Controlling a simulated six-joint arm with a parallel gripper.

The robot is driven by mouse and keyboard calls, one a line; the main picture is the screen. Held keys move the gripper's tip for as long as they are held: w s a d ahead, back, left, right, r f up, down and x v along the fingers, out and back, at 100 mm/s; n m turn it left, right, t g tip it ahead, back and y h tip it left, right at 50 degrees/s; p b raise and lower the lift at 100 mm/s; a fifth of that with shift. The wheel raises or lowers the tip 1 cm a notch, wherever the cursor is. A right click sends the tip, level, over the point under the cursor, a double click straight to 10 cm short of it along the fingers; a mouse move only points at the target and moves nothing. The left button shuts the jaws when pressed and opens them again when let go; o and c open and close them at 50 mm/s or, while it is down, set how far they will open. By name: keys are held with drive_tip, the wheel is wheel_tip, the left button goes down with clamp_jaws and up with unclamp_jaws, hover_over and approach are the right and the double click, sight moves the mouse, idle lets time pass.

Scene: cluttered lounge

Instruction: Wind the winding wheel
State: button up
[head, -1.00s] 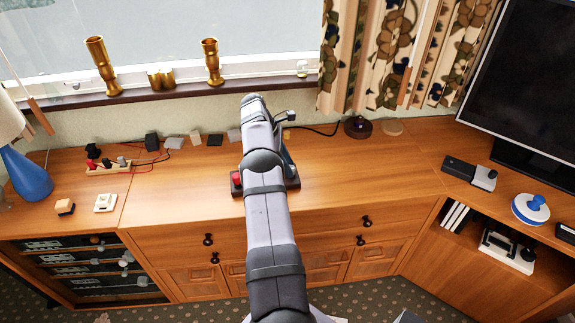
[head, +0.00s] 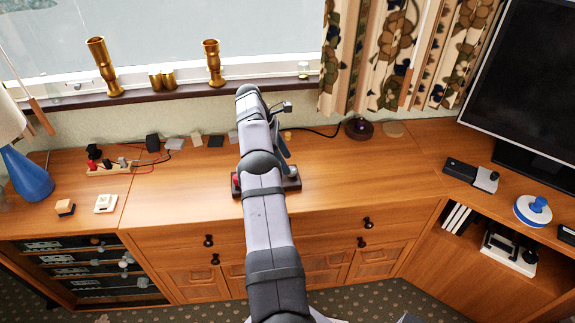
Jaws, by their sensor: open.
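A dark base (head: 292,184) with a red part (head: 236,180) at its left end lies on the wooden cabinet top, mostly hidden behind my arm. Whether it carries a wheel cannot be seen. A round white and blue piece with a blue knob (head: 533,209) sits on the right-hand cabinet; it is the only wheel-like thing in plain view, well apart from my arm. My arm reaches up the middle of the picture and bends down behind itself over the dark base. My gripper's fingertips are hidden behind the arm, so contact cannot be told.
A blue lamp (head: 27,175), a small terminal board (head: 108,169) with wires and a white switch (head: 105,203) stand at left. Several small boxes line the wall. A dark device (head: 470,174) and a screen (head: 525,75) are at right. The cabinet top right of my arm is clear.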

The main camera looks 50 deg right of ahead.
drive_tip(key=p+v, duration=0.4)
idle(0.6)
